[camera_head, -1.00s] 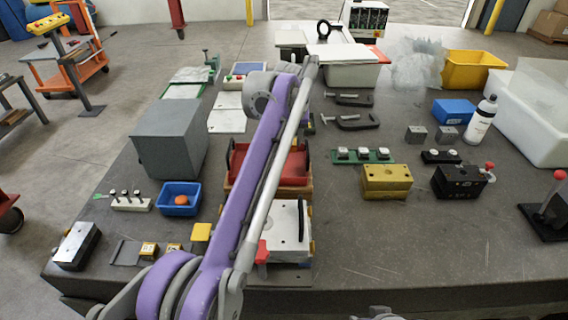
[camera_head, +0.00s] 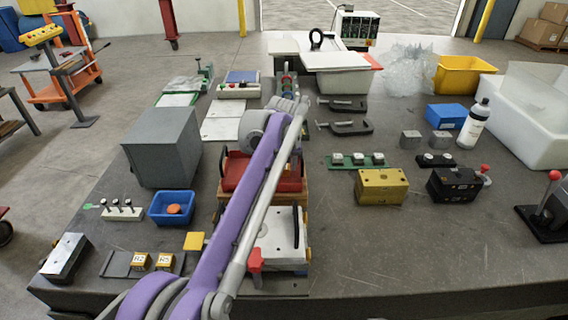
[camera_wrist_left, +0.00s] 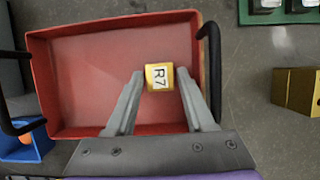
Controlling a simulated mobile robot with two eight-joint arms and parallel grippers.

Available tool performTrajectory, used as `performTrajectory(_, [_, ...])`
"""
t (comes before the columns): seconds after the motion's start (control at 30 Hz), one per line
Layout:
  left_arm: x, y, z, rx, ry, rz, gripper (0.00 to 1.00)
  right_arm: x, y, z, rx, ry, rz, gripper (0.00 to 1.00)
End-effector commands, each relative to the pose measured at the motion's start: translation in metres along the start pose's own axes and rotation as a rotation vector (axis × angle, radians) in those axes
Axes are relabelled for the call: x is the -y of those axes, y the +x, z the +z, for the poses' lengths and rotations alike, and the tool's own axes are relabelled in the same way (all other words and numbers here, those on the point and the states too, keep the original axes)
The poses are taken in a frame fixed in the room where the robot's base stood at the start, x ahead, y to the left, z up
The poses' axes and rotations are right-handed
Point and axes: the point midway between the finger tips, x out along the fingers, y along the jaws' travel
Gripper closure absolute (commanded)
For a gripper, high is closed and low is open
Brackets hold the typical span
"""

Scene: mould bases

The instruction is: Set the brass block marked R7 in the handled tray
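The brass block marked R7 (camera_wrist_left: 158,77) shows its label upward in the left wrist view. I cannot tell whether the block touches the floor. In the head view the tray (camera_head: 288,184) is partly hidden behind my left arm, which also hides the block and gripper. My right gripper is out of view.
Brass blocks R2 (camera_head: 139,262) and R5 (camera_head: 165,262) lie at the table's front left. A blue bin (camera_head: 172,208) and grey box (camera_head: 160,148) stand left of the tray. A larger brass block (camera_head: 381,187) stands right. The front right tabletop is clear.

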Motion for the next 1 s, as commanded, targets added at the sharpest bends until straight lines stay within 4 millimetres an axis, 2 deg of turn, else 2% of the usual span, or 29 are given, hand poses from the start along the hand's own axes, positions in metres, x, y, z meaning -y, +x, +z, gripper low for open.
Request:
performTrajectory(0.27, [0.000, -0.001, 0.000, 0.000, 0.000, 0.000, 0.46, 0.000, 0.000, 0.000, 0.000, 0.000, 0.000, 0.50])
performTrajectory(0.37, [0.000, -0.007, 0.002, 0.000, 0.000, 0.000, 0.46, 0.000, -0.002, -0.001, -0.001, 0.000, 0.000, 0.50])
performTrajectory(0.47, [0.000, -0.021, 0.002, 0.000, 0.000, 0.000, 0.46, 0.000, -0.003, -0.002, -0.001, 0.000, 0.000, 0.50])
performTrajectory(0.8, [0.000, -0.093, 0.002, 0.000, 0.001, 0.000, 0.46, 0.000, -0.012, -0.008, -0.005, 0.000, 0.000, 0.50])
performTrajectory(1.0, [0.000, -0.118, 0.002, 0.000, 0.000, 0.000, 0.46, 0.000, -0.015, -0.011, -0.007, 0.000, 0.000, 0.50])
